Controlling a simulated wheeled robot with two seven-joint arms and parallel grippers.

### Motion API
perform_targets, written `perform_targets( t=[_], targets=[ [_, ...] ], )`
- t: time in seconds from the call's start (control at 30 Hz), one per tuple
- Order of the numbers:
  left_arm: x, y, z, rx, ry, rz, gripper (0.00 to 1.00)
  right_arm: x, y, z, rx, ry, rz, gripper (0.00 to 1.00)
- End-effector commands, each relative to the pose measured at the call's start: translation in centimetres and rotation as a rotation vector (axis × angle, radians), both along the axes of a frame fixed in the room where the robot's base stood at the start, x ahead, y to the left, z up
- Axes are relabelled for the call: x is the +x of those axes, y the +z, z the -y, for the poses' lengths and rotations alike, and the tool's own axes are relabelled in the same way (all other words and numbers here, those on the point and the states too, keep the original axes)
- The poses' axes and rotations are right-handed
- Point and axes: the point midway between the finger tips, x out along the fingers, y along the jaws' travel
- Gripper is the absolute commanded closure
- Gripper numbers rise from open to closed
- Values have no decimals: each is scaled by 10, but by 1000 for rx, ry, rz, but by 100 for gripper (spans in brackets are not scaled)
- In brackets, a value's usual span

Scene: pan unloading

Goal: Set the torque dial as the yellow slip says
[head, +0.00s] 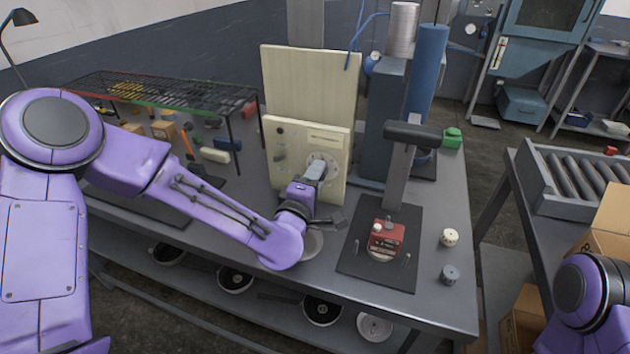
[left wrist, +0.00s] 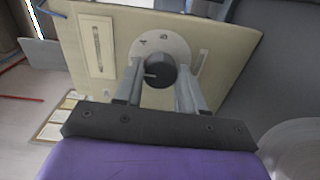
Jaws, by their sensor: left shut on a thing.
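The torque dial is a dark round knob (left wrist: 160,72) with a light pointer line, on a pale round plate with small marks too blurred to read. It sits on the front of a cream panel (head: 285,150), which also fills the left wrist view (left wrist: 220,40). My left gripper (head: 318,165) reaches the dial plate from the front. In the left wrist view its two fingers (left wrist: 158,80) stand on either side of the knob, shut on it. The gripper hides most of the dial in the head view. I cannot make out a yellow slip in either view. My right gripper is out of view.
A red device (head: 386,236) stands on a dark mat (head: 350,262) right of the panel, under a grey post with a dark head (head: 412,133). A white knob (head: 449,237) and a grey knob (head: 449,275) lie to its right. A wire rack (head: 165,88) stands left.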

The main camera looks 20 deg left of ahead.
Motion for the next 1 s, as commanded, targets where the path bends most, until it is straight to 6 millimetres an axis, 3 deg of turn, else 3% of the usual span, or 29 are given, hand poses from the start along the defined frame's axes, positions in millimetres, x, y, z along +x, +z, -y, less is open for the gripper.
perform_targets(
  t=[0.6, 0.63, 0.7, 1.0],
  targets=[
    [0, -1, -1, -45, 2, -4, 91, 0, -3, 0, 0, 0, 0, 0],
    [0, -1, -1, -45, 2, -4, 54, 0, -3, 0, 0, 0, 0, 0],
    [0, -1, -1, -45, 1, -4, 35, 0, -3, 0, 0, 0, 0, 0],
    [-2, -1, 0, -44, -1, -4, 35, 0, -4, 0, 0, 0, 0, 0]
  ],
)
